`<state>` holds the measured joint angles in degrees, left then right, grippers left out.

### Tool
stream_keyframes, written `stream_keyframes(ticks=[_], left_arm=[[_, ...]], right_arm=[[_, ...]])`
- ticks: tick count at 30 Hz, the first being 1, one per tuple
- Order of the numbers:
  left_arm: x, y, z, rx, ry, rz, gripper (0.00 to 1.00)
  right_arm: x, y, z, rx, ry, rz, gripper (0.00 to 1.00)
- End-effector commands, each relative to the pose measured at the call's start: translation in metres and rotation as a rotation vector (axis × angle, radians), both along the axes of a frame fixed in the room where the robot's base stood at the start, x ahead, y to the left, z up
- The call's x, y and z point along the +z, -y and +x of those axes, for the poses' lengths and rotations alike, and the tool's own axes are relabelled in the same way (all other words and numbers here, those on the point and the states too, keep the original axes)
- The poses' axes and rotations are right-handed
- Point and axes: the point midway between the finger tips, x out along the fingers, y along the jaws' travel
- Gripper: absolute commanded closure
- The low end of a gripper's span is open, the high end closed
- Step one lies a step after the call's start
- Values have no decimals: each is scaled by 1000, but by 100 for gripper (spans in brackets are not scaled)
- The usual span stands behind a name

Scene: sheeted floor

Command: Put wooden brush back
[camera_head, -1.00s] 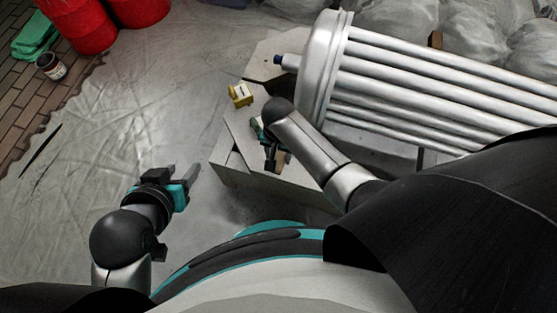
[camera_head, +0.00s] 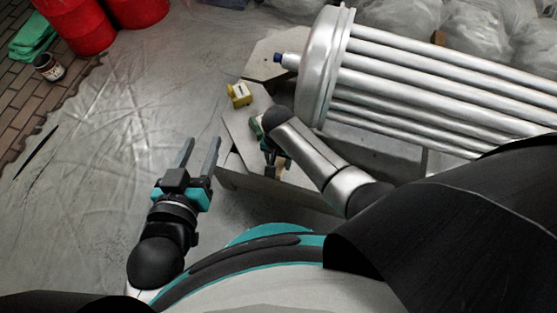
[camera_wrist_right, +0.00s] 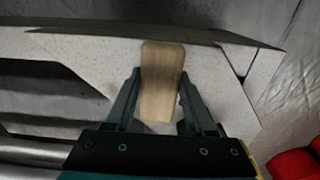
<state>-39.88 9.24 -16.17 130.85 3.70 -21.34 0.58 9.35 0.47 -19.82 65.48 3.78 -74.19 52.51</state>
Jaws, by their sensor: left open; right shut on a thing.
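The wooden brush (camera_wrist_right: 163,80) shows in the right wrist view as a pale wooden block between the two fingers of my right gripper (camera_wrist_right: 160,98). The gripper is shut on it, over the speckled light surface. In the head view my right gripper (camera_head: 272,168) is at the front part of the grey stand, mostly hidden by my own arm, and the brush hardly shows there. My left gripper (camera_head: 200,158) is open and empty, held over the sheeted floor to the left of the stand.
The grey stand (camera_head: 237,128) carries a yellow object (camera_head: 239,94). A large ribbed metal cylinder (camera_head: 420,85) lies to its right. Red barrels (camera_head: 82,22), a green cloth (camera_head: 34,36) and a small jar (camera_head: 49,67) are at the upper left. The sheeted floor (camera_head: 120,110) between is clear.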

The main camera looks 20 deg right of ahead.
Motion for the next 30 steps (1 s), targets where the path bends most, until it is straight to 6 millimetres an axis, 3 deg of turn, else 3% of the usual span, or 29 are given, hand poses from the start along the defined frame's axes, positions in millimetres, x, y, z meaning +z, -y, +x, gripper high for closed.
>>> stream_keyframes(ticks=[13, 14, 15, 21, 30], left_arm=[[1, 4, -1, -2, 32, -21, 50], [2, 3, -1, -1, 31, -20, 50], [2, 3, 0, -1, 30, -20, 50], [2, 3, 0, -1, 30, -19, 50], [3, 2, 0, -1, 27, -16, 50]], right_arm=[[-5, 0, 0, 0, 1, 0, 90], [-4, 0, 0, 0, 1, -1, 42], [-4, 0, 0, 0, 1, 0, 38], [-4, 0, 0, 0, 1, -1, 15], [-3, 0, 0, 0, 0, 0, 15]])
